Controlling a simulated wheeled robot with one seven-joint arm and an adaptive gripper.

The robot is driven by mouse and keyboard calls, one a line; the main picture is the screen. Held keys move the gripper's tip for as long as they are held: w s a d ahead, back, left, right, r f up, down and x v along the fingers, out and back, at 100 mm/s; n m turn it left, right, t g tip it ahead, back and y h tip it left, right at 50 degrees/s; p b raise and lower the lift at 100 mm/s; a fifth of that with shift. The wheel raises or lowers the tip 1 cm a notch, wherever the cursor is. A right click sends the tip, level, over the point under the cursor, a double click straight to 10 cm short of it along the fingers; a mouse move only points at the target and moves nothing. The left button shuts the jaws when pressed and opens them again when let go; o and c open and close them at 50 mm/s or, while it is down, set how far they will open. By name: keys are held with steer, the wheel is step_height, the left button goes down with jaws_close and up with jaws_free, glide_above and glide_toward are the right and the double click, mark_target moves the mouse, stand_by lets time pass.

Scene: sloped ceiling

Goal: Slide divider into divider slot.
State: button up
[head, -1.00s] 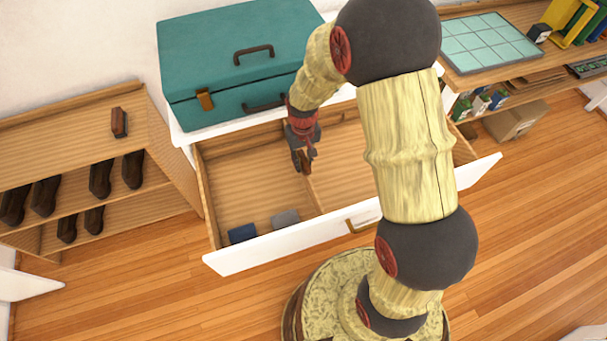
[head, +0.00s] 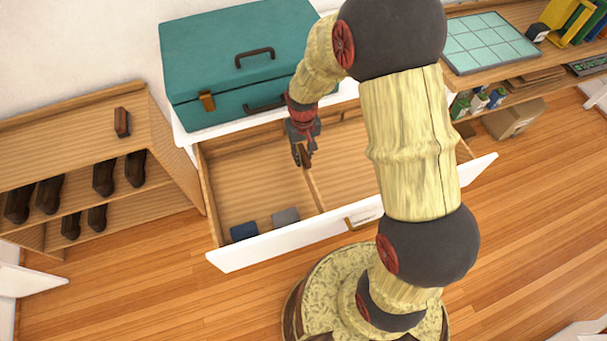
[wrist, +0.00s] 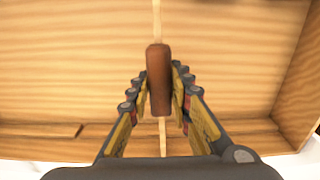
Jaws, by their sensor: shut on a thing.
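The divider is a thin pale wooden board (head: 315,191) with a brown grip (wrist: 158,80) on its top edge. It stands in the open drawer (head: 250,180), running from back to front. My gripper (head: 303,160) is over the drawer's middle with its fingers down; in the wrist view, its two fingers (wrist: 158,95) are shut on either side of the brown grip. The board shows beyond and below the grip. The divider slot cannot be made out clearly, and I cannot tell whether the board's lower edge is seated.
Blue (head: 243,231) and grey (head: 285,217) items lie in the drawer's front left. A teal case (head: 235,65) sits on top of the cabinet behind. A shoe shelf (head: 80,150) stands at left. My arm hides part of the drawer's right side.

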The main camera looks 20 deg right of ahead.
steer(key=shift+d, duration=0.1)
steer(key=d+p, duration=0.2)
steer(key=d, duration=2.2)
stand_by(1.1)
steer(key=shift+a+p, duration=0.1)
steer(key=shift+p, duration=0.25)
stand_by(1.1)
steer(key=shift+f, duration=0.65)
stand_by(1.5)
steer(key=shift+f+b, duration=0.35)
steer(key=shift+f+b, duration=0.35)
steer(key=shift+f, duration=0.35)
